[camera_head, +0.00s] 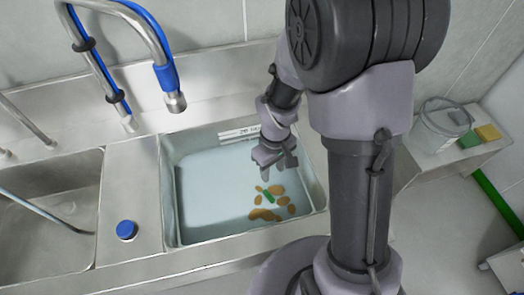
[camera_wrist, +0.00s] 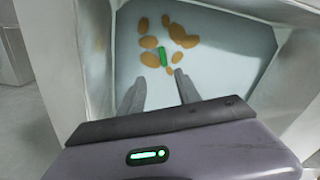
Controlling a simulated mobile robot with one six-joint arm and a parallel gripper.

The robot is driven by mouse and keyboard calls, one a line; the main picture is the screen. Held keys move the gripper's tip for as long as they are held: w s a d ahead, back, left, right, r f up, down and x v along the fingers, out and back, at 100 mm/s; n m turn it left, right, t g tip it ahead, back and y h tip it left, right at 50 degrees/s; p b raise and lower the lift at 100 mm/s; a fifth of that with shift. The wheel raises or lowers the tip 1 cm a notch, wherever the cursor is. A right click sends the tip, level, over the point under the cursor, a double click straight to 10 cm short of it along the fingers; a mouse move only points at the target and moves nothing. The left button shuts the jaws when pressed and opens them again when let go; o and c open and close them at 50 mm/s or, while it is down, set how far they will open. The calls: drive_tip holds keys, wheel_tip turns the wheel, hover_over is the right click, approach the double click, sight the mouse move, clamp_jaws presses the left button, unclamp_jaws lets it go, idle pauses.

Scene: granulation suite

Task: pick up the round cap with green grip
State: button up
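A small green bar (camera_head: 268,198), which looks like the green grip, lies low in the right-hand basin (camera_head: 215,205). Several orange-brown oval patches surround it. A round cap body around the grip cannot be made out. The grip also shows in the wrist view (camera_wrist: 163,56), just beyond the fingertips and roughly in line with the gap between them. My gripper (camera_head: 267,172) reaches down into the basin above and behind the grip. In the wrist view its two fingers (camera_wrist: 160,76) are apart with nothing between them. The gripper is not touching the grip.
Basin walls (camera_wrist: 98,60) stand close around my gripper. A blue round knob (camera_head: 126,230) sits on the left ledge. A blue-hosed faucet (camera_head: 165,75) hangs over the back left. A clear container (camera_head: 440,122) and green and yellow blocks (camera_head: 487,132) stand on the right counter.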

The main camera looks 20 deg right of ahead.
drive_tip(key=b, duration=0.5)
hover_over(269, 195)
drive_tip(key=f, duration=1.1)
drive_tip(key=shift+s+f, duration=0.15)
drive_tip(key=shift+s, duration=0.1)
drive_tip(key=f+b, duration=0.1)
drive_tip(key=f, duration=0.2)
drive_tip(key=f+b, duration=0.2)
drive_tip(key=shift+w+f, duration=0.2)
drive_tip(key=shift+f, duration=0.2)
drive_tip(key=shift+r, duration=0.15)
clamp_jaws()
